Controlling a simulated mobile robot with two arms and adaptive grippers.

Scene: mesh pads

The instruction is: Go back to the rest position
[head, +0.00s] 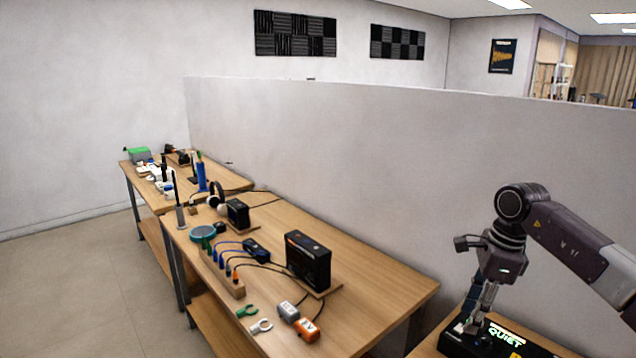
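My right gripper (476,318) hangs at the lower right of the head view, pointing down. Its fingertips are at a black case (455,345) with a lit label reading "QUIET". The fingers look close together, but they are small and dark, and I cannot tell whether they hold anything or touch the case. My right arm comes in from the right edge. My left gripper is not in view.
A long wooden bench (375,282) carries a black box (307,262), a cable rack (238,290), headphones (216,194) and an orange block (307,330). A second bench (228,177) stands behind. A grey partition (400,170) runs along them. Floor (85,285) at left is clear.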

